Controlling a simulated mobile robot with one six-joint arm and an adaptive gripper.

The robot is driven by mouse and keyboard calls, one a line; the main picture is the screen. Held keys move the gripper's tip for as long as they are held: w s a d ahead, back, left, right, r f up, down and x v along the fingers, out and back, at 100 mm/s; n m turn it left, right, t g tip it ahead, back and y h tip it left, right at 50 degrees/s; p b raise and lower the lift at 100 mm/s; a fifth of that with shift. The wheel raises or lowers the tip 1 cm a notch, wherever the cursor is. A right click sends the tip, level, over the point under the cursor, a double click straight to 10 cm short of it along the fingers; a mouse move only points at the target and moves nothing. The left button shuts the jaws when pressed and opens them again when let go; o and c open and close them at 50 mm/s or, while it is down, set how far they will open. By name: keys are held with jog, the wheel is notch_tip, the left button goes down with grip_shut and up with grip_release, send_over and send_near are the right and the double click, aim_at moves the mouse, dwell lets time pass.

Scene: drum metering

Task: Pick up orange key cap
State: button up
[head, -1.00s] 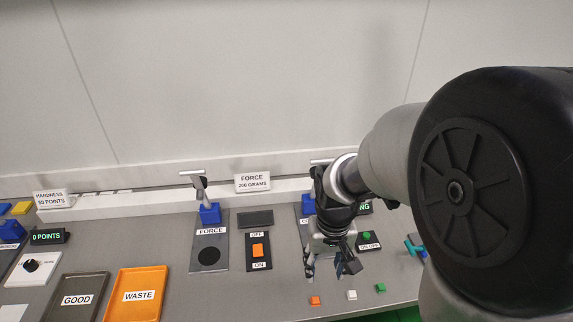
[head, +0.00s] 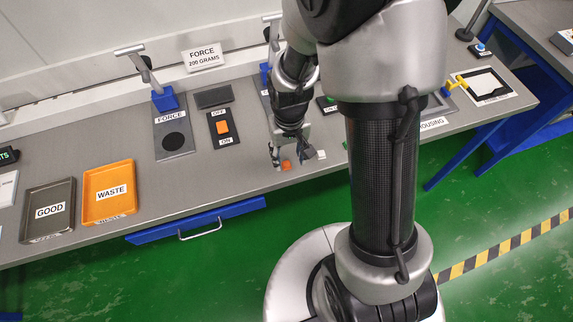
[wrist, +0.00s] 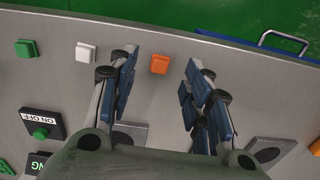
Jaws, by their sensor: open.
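The orange key cap (head: 286,165) is a small orange block on the grey bench near its front edge. In the wrist view the orange cap (wrist: 160,64) lies ahead of my gripper (wrist: 158,75), between the lines of its two fingers. My gripper (head: 292,158) is open and empty, its fingers pointing down close to the cap in the head view. A white cap (wrist: 86,52) and a green cap (wrist: 26,49) lie to the left in the wrist view. The white cap (head: 321,154) also shows right of the gripper in the head view.
A WASTE tray (head: 109,192) and a GOOD tray (head: 49,208) stand at the left. A FORCE station (head: 173,141) and an ON/OFF switch panel (head: 222,128) stand behind. The bench between the trays and my gripper is clear. A blue drawer (head: 195,220) hangs below the front edge.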

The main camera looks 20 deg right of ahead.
aim_at(288, 166)
jog(key=f+b, duration=0.1)
jog(key=f, duration=0.1)
jog(key=f+b, duration=0.1)
jog(key=f, duration=0.2)
jog(key=shift+w+a, duration=0.1)
jog(key=shift+w, duration=0.1)
jog(key=c, duration=0.8)
